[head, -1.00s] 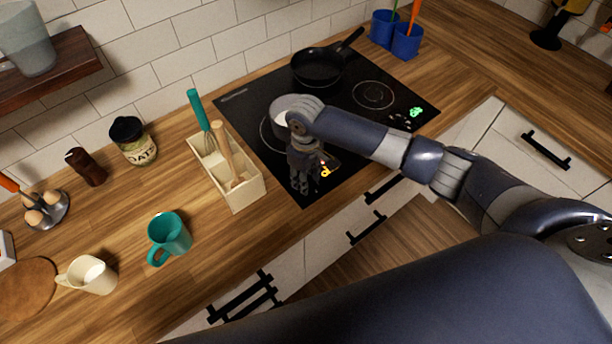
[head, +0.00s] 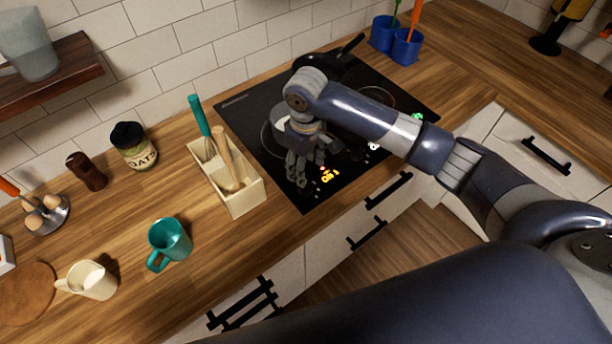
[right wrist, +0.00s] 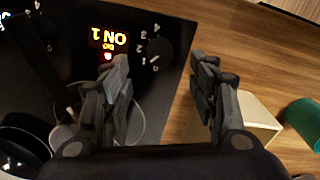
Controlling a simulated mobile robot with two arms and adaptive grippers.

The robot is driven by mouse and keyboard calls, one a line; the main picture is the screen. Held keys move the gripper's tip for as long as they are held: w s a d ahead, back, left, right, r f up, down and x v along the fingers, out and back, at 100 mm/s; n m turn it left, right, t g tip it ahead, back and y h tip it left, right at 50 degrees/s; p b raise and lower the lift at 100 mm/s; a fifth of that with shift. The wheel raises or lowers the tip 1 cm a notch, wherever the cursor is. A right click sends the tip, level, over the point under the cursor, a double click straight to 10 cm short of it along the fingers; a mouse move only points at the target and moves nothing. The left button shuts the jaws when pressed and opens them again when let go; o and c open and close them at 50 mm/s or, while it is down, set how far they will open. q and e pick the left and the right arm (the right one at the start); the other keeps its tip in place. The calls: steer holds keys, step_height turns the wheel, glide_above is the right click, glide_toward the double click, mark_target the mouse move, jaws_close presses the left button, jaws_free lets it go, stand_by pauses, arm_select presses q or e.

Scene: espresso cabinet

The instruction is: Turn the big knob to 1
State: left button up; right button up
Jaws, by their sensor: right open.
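The black cooktop (head: 258,95) is set in the wooden counter. Its big knob (right wrist: 158,47) shows in the right wrist view as a dark disc with small white numbers around it. The lit orange display (right wrist: 108,40) beside it appears to read "ON 1", upside down in that view; it also glows in the head view (head: 328,176). My right gripper (head: 299,182) hangs over the cooktop's front left corner, fingers down. In the right wrist view it (right wrist: 163,65) is open and empty, with the knob beyond the fingertips, apart from them. In the head view the gripper hides the knob.
A pot (head: 283,112) stands behind my gripper and a black pan (head: 350,70) farther back, both partly hidden by my arm. A cream utensil box (head: 243,200) is close to the left. A teal mug (head: 170,238) stands farther left.

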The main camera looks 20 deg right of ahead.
step_height(320, 180, up, 4)
stand_by(0.6)
